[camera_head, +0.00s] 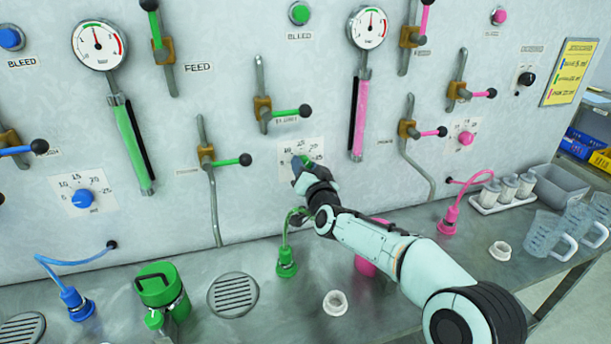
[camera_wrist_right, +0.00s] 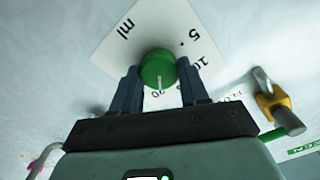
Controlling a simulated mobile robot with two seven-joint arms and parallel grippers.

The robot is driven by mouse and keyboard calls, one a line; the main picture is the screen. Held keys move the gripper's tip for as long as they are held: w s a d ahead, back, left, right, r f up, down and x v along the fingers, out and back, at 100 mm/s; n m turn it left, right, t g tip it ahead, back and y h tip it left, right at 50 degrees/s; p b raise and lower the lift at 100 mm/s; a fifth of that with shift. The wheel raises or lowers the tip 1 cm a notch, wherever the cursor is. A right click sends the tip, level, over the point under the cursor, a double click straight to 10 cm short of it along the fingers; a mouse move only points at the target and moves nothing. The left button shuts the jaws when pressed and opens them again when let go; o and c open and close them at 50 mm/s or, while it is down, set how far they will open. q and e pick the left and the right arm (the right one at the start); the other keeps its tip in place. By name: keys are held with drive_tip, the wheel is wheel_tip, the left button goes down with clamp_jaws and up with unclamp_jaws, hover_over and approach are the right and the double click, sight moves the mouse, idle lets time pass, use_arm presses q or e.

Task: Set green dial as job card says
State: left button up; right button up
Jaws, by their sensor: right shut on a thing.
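The green dial (camera_wrist_right: 158,68) sits on a white scale plate (camera_head: 314,146) on the wall panel. My right gripper (camera_head: 301,168) is at this plate and covers most of the dial in the head view. In the right wrist view its two fingers (camera_wrist_right: 159,84) stand on either side of the dial and are shut on it. The dial's white mark points down in that view, towards the number 20. Part of the scale is hidden. The yellow job card (camera_head: 570,72) hangs at the upper right; its coloured lines are too small to read surely. My left gripper is out of view.
A green-handled lever (camera_head: 290,113) is just above the dial and another (camera_head: 230,162) to its left. A green hose coupling (camera_head: 287,262) stands below on the metal bench. Blue dial (camera_head: 83,198) and pink dial (camera_head: 465,138) are on either side. Clear jugs (camera_head: 545,235) stand at right.

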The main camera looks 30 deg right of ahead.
drive_tip(key=shift+m+b, duration=0.3)
drive_tip(key=shift+m, duration=0.1)
drive_tip(key=o, duration=1.1)
drive_tip(key=shift+c, duration=0.2)
drive_tip(key=b+v, duration=0.2)
drive_tip(key=v, duration=1.1)
drive_tip(key=shift+s, duration=0.2)
drive_tip(key=shift+a, duration=0.1)
